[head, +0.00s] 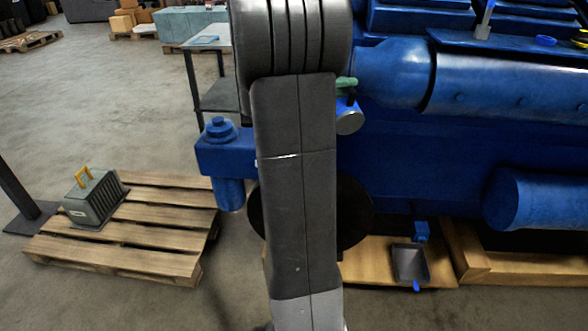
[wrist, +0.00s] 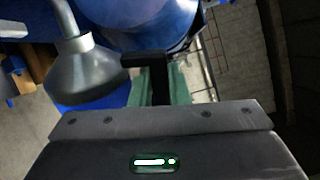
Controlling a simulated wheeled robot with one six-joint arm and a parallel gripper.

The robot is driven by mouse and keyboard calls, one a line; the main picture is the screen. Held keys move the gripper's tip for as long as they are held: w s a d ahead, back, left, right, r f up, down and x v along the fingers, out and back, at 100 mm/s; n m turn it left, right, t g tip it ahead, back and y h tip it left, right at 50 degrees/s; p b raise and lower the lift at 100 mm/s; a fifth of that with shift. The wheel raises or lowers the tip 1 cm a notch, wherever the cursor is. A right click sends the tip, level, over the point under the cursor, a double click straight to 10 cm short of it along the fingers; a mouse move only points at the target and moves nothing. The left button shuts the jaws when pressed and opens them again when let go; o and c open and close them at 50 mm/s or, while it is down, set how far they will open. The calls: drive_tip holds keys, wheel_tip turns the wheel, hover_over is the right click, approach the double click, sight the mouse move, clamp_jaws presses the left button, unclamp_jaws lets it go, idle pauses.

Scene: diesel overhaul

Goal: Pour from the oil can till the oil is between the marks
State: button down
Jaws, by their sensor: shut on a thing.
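A bit of green also shows beside my arm in the head view (head: 346,83). A grey cone-shaped metal piece with a narrow neck (wrist: 88,72) is left of my gripper in the wrist view. A silver round piece (head: 349,121) shows just below the green in the head view. No oil, stream or level marks can be made out.
The blue engine (head: 500,85) fills the right of the head view. A grey tray (head: 410,264) lies low in front of it. A wooden pallet (head: 130,240) with a grey box (head: 95,200) stands left on open floor. My arm hides the middle.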

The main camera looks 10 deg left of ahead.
sight(348, 103)
drive_tip(key=f+b, duration=0.1)
drive_tip(key=b, duration=0.2)
drive_tip(key=shift+s+d+f+m, duration=0.15)
drive_tip(key=shift+s+f+m, duration=0.2)
drive_tip(key=shift+m, duration=0.05)
drive_tip(key=m+b, duration=0.1)
drive_tip(key=b, duration=0.1)
drive_tip(key=s+f+b, duration=0.1)
drive_tip(key=b, duration=0.1)
drive_tip(key=shift+s+d+f+m+b, duration=0.2)
drive_tip(key=shift+d+f+m+b, duration=0.1)
drive_tip(key=shift+m+b, duration=0.1)
drive_tip(key=shift+r, duration=0.15)
wheel_tip(348, 103, up, 9)
drive_tip(key=p, duration=0.5)
drive_tip(key=shift+p, duration=0.35)
